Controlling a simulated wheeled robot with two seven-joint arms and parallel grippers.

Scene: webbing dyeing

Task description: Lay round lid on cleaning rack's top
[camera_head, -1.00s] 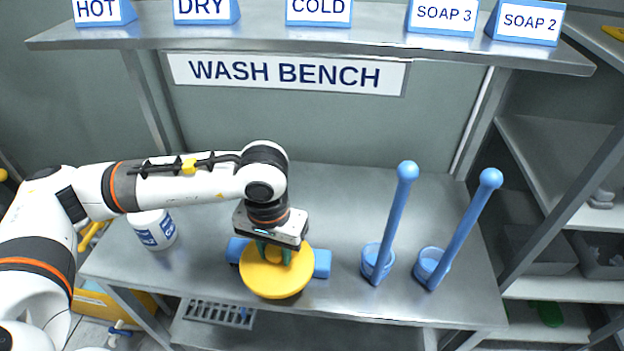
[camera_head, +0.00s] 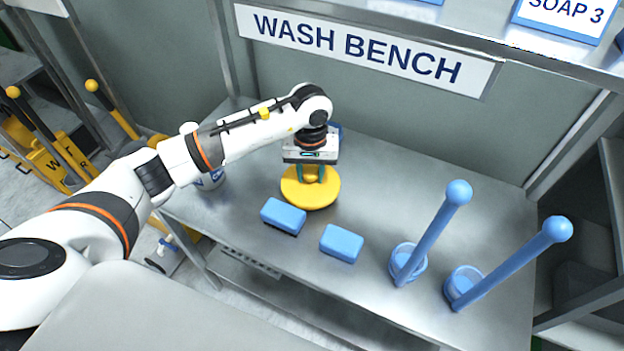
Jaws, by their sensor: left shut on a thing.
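The round lid (camera_head: 298,197) is a yellow disc with a raised knob. My left gripper (camera_head: 311,174) is shut on the lid's knob from above and holds the lid level over the back left part of the steel wash bench (camera_head: 375,175). I cannot tell how far the lid is above the bench. I cannot pick out the cleaning rack with certainty in this view. My right gripper is not in view.
Two blue sponges (camera_head: 341,243) lie in front of the lid. Two blue cups with tall ball-topped handles (camera_head: 435,231) stand at the right. Yellow equipment (camera_head: 62,160) stands on the floor at the left.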

